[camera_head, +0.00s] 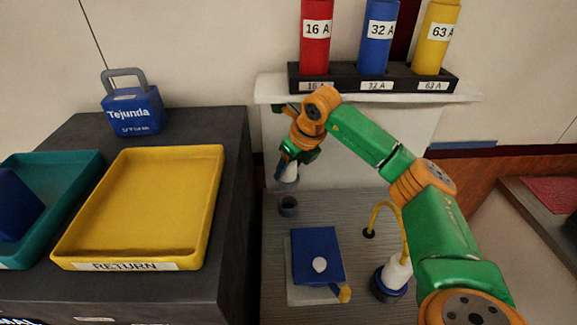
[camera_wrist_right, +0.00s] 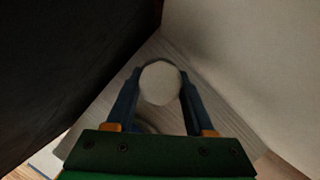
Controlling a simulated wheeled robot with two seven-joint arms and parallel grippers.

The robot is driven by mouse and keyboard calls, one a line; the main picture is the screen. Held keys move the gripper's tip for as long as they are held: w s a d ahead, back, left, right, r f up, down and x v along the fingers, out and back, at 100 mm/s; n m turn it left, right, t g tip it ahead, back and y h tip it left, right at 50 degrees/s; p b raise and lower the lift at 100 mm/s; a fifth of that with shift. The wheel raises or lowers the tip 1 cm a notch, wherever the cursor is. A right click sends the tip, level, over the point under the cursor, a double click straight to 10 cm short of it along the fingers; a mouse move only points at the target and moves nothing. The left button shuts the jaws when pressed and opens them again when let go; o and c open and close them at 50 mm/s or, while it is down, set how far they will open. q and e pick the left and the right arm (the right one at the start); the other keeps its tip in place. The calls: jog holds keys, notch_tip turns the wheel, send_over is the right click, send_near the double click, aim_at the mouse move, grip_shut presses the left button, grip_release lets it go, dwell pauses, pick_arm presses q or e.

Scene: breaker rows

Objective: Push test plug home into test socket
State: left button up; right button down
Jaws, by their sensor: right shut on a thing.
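My right gripper (camera_head: 287,176) is shut on a white, round-topped plug (camera_head: 291,172). The plug's round white end (camera_wrist_right: 160,83) shows between the two dark blue fingers in the right wrist view. I take it to be the test plug; its lower end cannot be made out. In the head view the gripper and plug appear just above a small dark round socket (camera_head: 289,206) on the grey ridged surface, with a gap between them in the picture. The exact height and alignment cannot be told. My left gripper is not in view.
A blue box with a white knob (camera_head: 319,243) stands in front of the socket. A white-topped plug with a yellow cable (camera_head: 396,273) stands to the right. A dark cabinet (camera_head: 236,190) rises close on the left, bearing a yellow RETURN tray (camera_head: 150,200). A pale wall stands behind.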

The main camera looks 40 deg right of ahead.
aim_at(288, 183)
notch_tip(288, 183, down, 5)
jog(key=b, duration=0.3)
jog(key=shift+r, duration=0.2)
jog(key=shift+f+b, duration=0.3)
jog(key=shift+p, duration=0.35)
dwell(0.6)
jog(key=shift+f+b, duration=1.5)
jog(key=shift+f, duration=0.4)
jog(key=shift+c, duration=1)
grip_release()
